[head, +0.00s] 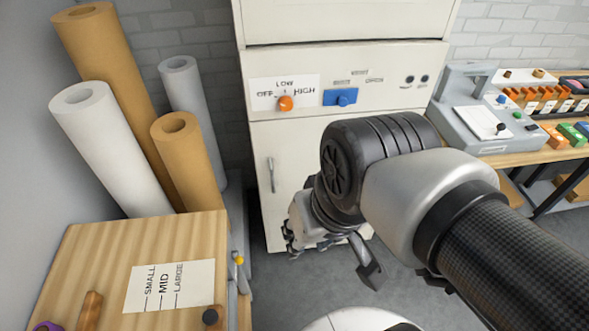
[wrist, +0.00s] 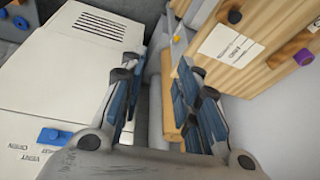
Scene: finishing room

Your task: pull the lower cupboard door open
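The lower cupboard door (head: 295,165) is the pale front panel of the white cabinet in the head view. It looks shut, and my arm hides its right part. Its upright metal handle (head: 271,174) is near the left edge. My gripper (head: 332,255) is low in front of the cabinet, right of and below the handle, and apart from it. In the wrist view my gripper (wrist: 160,78) has its fingers spread with nothing held between them. I cannot make out the handle in the wrist view.
The cabinet panel above has an orange knob (head: 285,103) and a blue knob (head: 342,97). Paper rolls (head: 105,135) and a wooden-topped unit (head: 90,255) stand at the left. A workbench (head: 515,157) is at the right. Grey floor (head: 385,270) is clear before the cabinet.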

